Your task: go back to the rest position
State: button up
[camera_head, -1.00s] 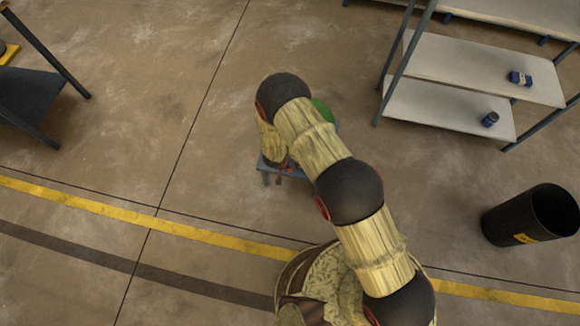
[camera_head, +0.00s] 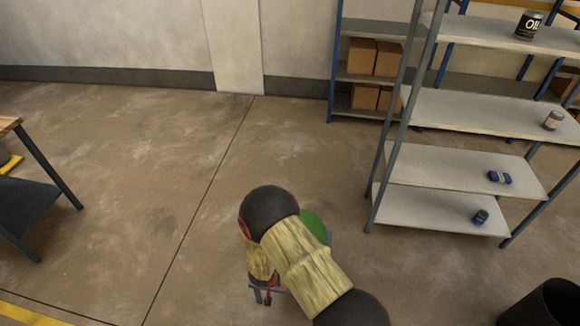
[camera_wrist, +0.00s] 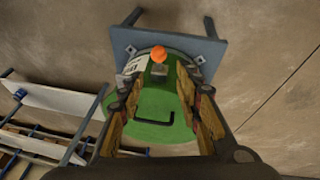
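My gripper (camera_wrist: 157,80) is open in the wrist view, its two fingers apart with no object clasped between them. Beyond it is a round green object (camera_wrist: 150,133) with an orange knob (camera_wrist: 158,54) and a black hook-shaped mark or handle (camera_wrist: 154,119). It stands on a blue-grey stand (camera_wrist: 205,47). In the head view my arm hides most of the stand; only part of the green object (camera_head: 314,224) shows beside the arm. My gripper (camera_head: 266,292) points down there, mostly hidden. I cannot tell whether it touches anything.
A shelf unit (camera_head: 440,174) at the right holds several cans and blue items. Shelves with cardboard boxes (camera_head: 362,56) stand behind it. A dark bin (camera_head: 548,306) is at bottom right, a table (camera_head: 30,205) at left. Floor left of my arm is clear.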

jog(key=s+a+r+g+y, duration=0.1)
jog(key=s+a+g+y, duration=0.3)
jog(key=s, duration=0.6)
notch_tip(320, 180, up, 17)
jog(key=s+n+g, duration=0.1)
jog(key=s+g, duration=0.1)
jog(key=s, duration=0.1)
jog(key=s+d+r+t, duration=0.2)
jog(key=d+r, duration=0.8)
jog(key=r, duration=0.3)
jog(key=s+d+r+m+t+h, duration=0.1)
jog(key=s+d+r+t, duration=0.2)
jog(key=d+r, duration=0.8)
jog(key=s+d+r+t+h, duration=0.1)
jog(key=s+d+r+t, duration=0.1)
jog(key=d+r, duration=0.9)
notch_tip(320, 180, up, 6)
jog(key=shift+s+f+m+t, duration=0.1)
jog(key=shift+s+m+t, duration=0.05)
jog(key=shift+m+t, duration=0.3)
